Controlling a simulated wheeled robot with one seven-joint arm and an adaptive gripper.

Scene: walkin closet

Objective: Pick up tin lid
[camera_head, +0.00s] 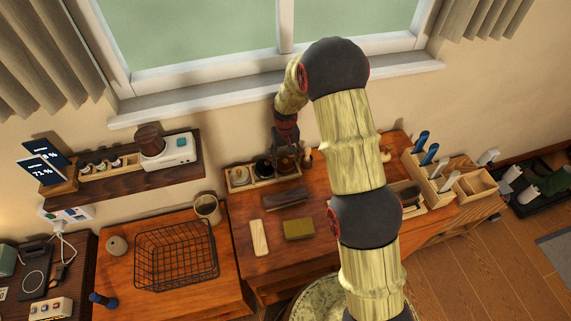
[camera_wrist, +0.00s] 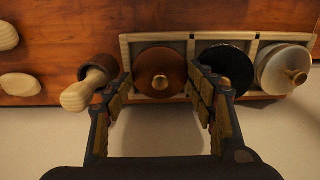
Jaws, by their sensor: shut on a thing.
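A reddish-brown round tin lid (camera_wrist: 160,66) with a small brass knob lies between the fingers of my gripper (camera_wrist: 160,84) in the wrist view. The fingers are shut on it from its two sides. Beside it, a black lid (camera_wrist: 228,66) and a cream-white lid (camera_wrist: 284,68) with a brass knob sit in the same wooden tray (camera_wrist: 213,36). In the head view my gripper (camera_head: 286,160) is at the right end of the tray (camera_head: 252,183) and hides the brown lid. Whether the lid is clear of its tin cannot be told.
A wooden-handled tool (camera_wrist: 84,92) stands close beside the tray. A dark brush (camera_head: 287,199), a pale wooden block (camera_head: 259,238) and an olive block (camera_head: 298,229) lie in front on the bench.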

